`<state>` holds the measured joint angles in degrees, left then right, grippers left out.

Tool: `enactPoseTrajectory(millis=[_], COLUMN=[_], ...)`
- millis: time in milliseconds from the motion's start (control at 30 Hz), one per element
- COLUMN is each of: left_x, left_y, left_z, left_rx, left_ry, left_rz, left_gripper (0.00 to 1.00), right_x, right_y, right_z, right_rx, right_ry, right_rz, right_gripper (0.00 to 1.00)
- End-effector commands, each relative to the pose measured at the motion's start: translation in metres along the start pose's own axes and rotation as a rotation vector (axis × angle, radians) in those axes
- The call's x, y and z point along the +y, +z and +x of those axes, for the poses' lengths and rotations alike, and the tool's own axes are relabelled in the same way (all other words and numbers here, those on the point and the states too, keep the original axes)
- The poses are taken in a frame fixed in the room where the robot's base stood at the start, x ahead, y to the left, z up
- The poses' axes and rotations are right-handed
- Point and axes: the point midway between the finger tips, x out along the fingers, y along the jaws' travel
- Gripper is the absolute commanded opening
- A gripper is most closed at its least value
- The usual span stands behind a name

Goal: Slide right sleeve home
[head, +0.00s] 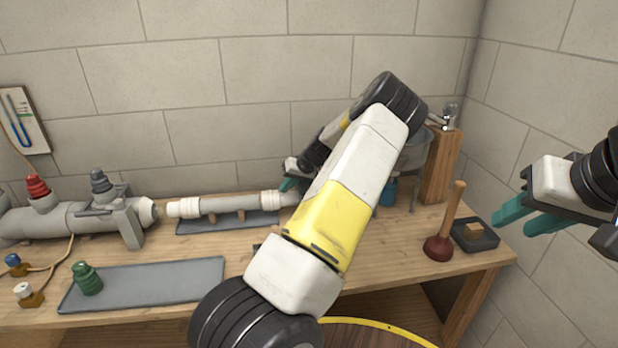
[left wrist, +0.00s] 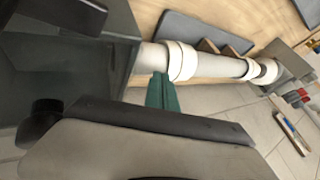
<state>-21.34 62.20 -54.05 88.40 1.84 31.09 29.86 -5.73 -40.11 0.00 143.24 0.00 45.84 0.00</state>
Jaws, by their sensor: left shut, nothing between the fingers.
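A pale pipe (head: 235,204) lies across wooden rests on the bench, with a white left sleeve (head: 184,207) and a white right sleeve (head: 271,198). My left gripper (head: 288,184) is at the right sleeve's outer side, partly hidden by my own arm. In the left wrist view, its teal fingers (left wrist: 163,92) are shut and empty, beside the pipe and close against the right sleeve (left wrist: 182,61); contact is unclear. The left sleeve (left wrist: 249,68) shows farther along the pipe. My arm hides the pipe's right end in the head view. My right gripper (head: 515,222) is open and empty, off the bench's right edge.
A grey pipe fixture (head: 80,218) with red and grey valves stands at left. A green valve part (head: 87,279) sits on a grey mat (head: 150,284) in front. A plunger (head: 440,245) and a small dark tray (head: 487,240) stand at right. A wooden post (head: 440,168) is behind.

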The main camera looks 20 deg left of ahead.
Motion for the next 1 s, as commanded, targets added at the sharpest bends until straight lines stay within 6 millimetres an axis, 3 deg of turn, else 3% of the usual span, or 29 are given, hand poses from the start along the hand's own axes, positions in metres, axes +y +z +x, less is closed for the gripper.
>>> enactPoseTrajectory(millis=[267, 533, 1000], left_x=[-0.004, -0.039, -0.043], left_y=[0.0, 0.0, -0.004], left_z=[0.002, 0.02, 0.014], left_rx=[-0.001, -0.001, 0.001], left_ry=[0.0, -0.001, 0.001], left_rz=[-0.002, -0.002, -0.002], left_gripper=[0.0, 0.0, 0.0], right_x=[0.0, 0.0, 0.0], right_y=[0.0, 0.0, 0.0], right_z=[0.0, 0.0, 0.0], right_rx=[0.0, 0.0, 0.0], right_ry=[0.0, 0.0, 0.0], right_rz=[0.0, 0.0, 0.0], right_gripper=[0.36, 0.36, 0.36])
